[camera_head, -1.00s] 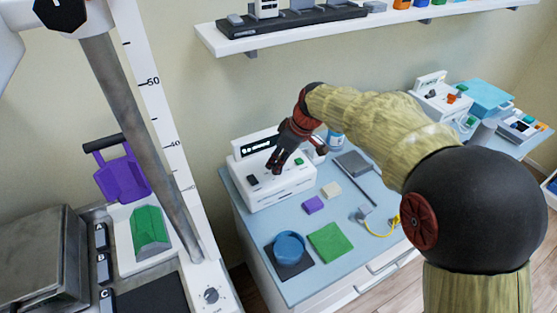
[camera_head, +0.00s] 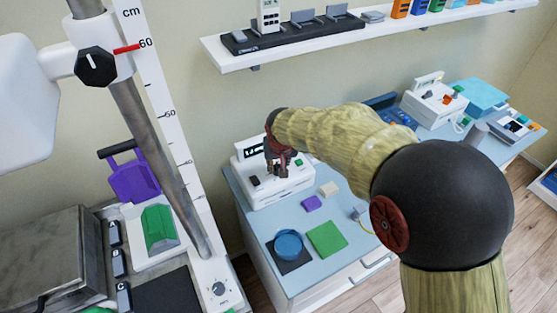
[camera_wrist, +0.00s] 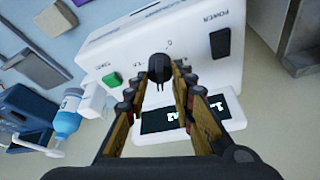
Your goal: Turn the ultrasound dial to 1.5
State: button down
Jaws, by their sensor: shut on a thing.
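The white ultrasound unit (camera_head: 296,185) stands on the blue-topped cart against the wall, and it fills the upper middle of the wrist view (camera_wrist: 136,45). Its black dial (camera_wrist: 159,65) sits between my fingertips in the wrist view. My gripper (camera_wrist: 158,78) points down at the unit's top and is shut on the dial. In the head view my gripper (camera_head: 280,172) covers the dial. The dark display (camera_wrist: 185,115) shows pale characters, upside down and partly behind a finger; I cannot read the value. A green button (camera_wrist: 112,79) and a black POWER switch (camera_wrist: 220,43) flank the dial.
The cart top (camera_head: 262,222) also holds a purple block (camera_head: 312,203), a cream block (camera_head: 330,189), a green pad (camera_head: 327,239) and a blue round dish (camera_head: 288,244). A blue-and-white bottle (camera_wrist: 68,115) stands beside the unit. A wall shelf (camera_head: 220,58) runs above.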

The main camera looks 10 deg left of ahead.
jog(key=m+h+b, duration=0.1)
jog(key=m, duration=0.2)
jog(key=shift+a+f, duration=0.1)
jog(key=shift+f, duration=0.05)
jog(key=shift+m+h+b, duration=0.4)
jog(key=shift+m+b, duration=0.15)
jog(key=shift+m, duration=0.25)
jog(key=c, duration=1.5)
grip_release()
jog(key=shift+c, duration=0.2)
jog(key=v, duration=1.2)
jog(key=shift+s, duration=0.2)
jog(key=shift+a, duration=0.1)
